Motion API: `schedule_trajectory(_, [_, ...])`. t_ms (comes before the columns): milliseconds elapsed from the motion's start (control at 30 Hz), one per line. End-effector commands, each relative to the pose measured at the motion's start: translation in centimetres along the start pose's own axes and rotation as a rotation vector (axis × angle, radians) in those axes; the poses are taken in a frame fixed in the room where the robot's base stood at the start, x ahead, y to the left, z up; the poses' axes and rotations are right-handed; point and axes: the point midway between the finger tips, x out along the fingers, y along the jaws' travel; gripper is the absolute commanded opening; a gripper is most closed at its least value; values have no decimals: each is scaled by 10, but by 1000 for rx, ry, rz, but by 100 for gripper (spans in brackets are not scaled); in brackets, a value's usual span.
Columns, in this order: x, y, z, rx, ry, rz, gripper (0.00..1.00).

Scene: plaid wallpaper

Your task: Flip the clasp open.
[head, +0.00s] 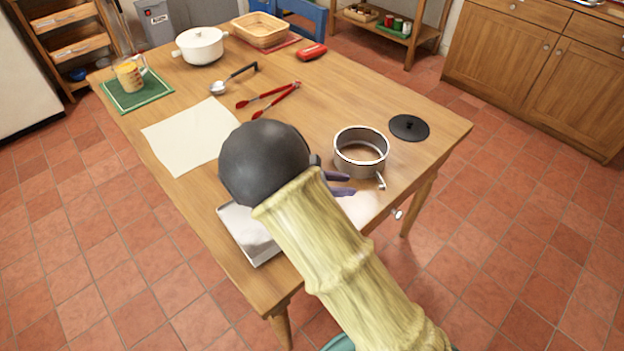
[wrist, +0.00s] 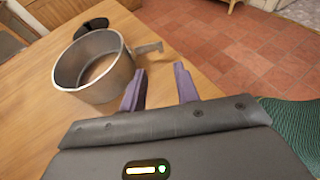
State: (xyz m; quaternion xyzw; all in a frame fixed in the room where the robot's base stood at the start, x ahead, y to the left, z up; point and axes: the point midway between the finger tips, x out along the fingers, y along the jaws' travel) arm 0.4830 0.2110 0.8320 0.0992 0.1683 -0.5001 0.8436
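A round metal tin (head: 361,165) stands upright near the front right of the table; it also shows at the left of the wrist view (wrist: 92,84). Its clasp (head: 381,182) is a small metal lever on the near side, and in the wrist view it sticks out from the rim to the right (wrist: 150,48). I cannot tell whether it is latched. My gripper (head: 342,183) is beside the tin, partly hidden behind my arm. In the wrist view its two purple fingers (wrist: 159,85) are apart with nothing between them, just short of the clasp.
A black disc (head: 409,127) lies right of the tin. A metal tray (head: 246,236) lies at the front edge, partly behind my arm. Red tongs (head: 270,98), a ladle (head: 232,79) and a cream sheet (head: 185,137) lie farther back. The table (head: 320,107) is bare behind the tin.

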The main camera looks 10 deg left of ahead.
Motion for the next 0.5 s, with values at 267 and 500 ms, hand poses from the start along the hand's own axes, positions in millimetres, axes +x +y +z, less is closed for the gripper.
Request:
schedule_trajectory(267, [-56, 1, 1, 1, 1, 3, 31])
schedule_trajectory(500, [-81, 0, 0, 0, 0, 0, 31])
